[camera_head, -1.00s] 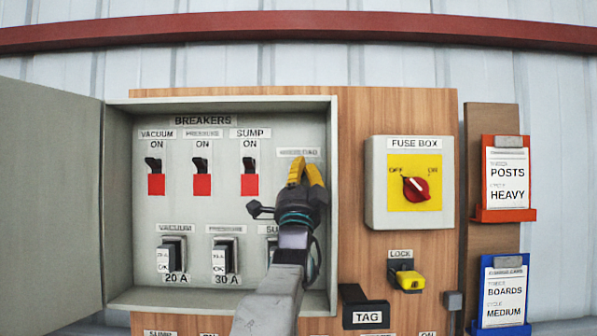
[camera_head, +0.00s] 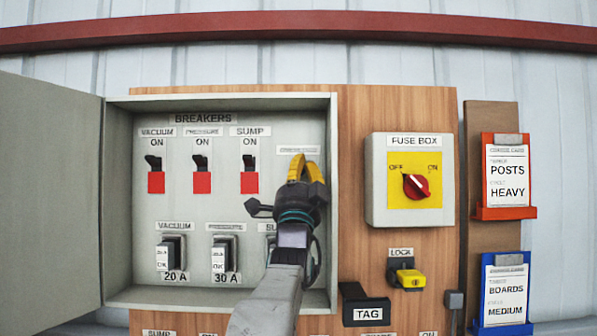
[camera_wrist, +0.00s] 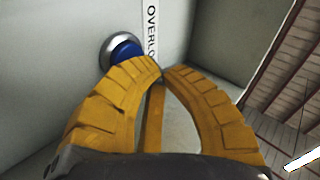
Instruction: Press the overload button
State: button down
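The overload button (camera_wrist: 125,49) is a blue cap in a round silver ring, seen in the wrist view beside a white label (camera_wrist: 152,25) reading "OVERLO…". My gripper (camera_wrist: 163,72) has yellow fingers whose tips meet just right of and below the button. No object shows between the tips. Whether the left finger touches the button I cannot tell, though it overlaps its lower edge in the picture. In the head view my gripper (camera_head: 304,163) is inside the open breaker box (camera_head: 333,200), below the label at upper right, and hides the button.
Breaker switches (camera_head: 201,170) and lower fuse holders (camera_head: 225,253) are left of my gripper. The box's side wall is close on the right. Beyond it are the fuse box (camera_head: 380,205), yellow lock (camera_head: 410,279) and TAG holder (camera_head: 366,312). The open door (camera_head: 50,190) stands left.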

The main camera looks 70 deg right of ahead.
jog(key=shift+a, duration=0.1)
jog(key=shift+s+a+b, duration=0.25)
jog(key=shift+a+b, duration=0.5)
jog(key=shift+b, duration=0.1)
jog(key=shift+s+a+b, duration=0.25)
jog(key=shift+a+b, duration=0.55)
jog(key=shift+b, duration=0.05)
jog(key=shift+s+a+b, duration=0.25)
jog(key=shift+a+b, duration=0.5)
jog(key=shift+b, duration=0.1)
